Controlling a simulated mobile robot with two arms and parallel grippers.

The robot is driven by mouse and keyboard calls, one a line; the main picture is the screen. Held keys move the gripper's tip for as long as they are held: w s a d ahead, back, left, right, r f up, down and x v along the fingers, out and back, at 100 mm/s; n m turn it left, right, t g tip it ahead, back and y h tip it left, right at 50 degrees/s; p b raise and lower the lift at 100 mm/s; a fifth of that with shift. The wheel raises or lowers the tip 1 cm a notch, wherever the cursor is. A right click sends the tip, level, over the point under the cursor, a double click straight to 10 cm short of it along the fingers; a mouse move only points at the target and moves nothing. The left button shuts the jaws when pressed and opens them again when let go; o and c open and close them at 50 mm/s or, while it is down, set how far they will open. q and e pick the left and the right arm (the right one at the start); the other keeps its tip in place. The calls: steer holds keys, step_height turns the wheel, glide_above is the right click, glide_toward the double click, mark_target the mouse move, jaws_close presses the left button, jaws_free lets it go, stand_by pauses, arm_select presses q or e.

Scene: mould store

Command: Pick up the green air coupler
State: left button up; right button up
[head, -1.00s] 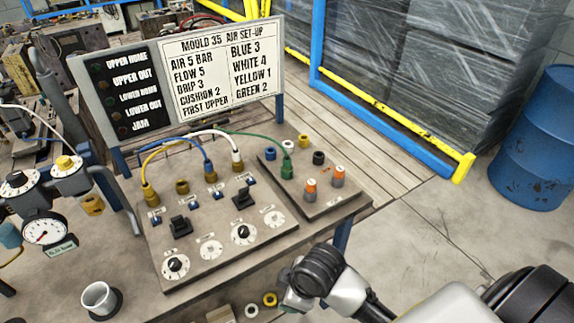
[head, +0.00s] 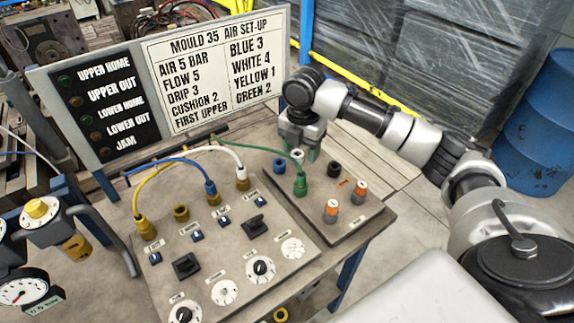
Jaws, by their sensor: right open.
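The green air coupler (head: 300,185) stands upright in the small right-hand panel (head: 345,228), with a green hose (head: 255,149) running from its top to the left. My right gripper (head: 308,150) comes in from the right and points down, just behind and above the coupler. It is open and not around the coupler. Its fingers are small and partly hard to make out. My left gripper is not in view.
A blue port (head: 279,166), a black port (head: 333,170) and two orange-topped fittings (head: 331,209) stand close to the coupler. Yellow (head: 145,228), blue (head: 211,192) and white-hosed (head: 242,179) couplers sit on the left panel. The set-up board (head: 215,67) stands behind.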

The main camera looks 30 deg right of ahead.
mark_target(302, 172)
steer(key=shift+d+f, duration=0.15)
steer(key=f, duration=0.1)
steer(key=s+f, duration=0.1)
steer(key=f, duration=0.1)
steer(key=shift+s+f+p, duration=0.25)
steer(key=shift+f+p, duration=0.1)
steer(key=shift+f, duration=0.05)
steer(key=f, duration=0.2)
steer(key=w+f+p, duration=0.1)
steer(key=f, duration=0.2)
steer(key=shift+f, duration=0.3)
steer(key=shift+w, duration=0.1)
steer(key=shift+c, duration=0.3)
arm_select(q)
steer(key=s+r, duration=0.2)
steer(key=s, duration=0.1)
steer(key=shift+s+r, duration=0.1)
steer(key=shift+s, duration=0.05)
arm_select(e)
steer(key=c, duration=1)
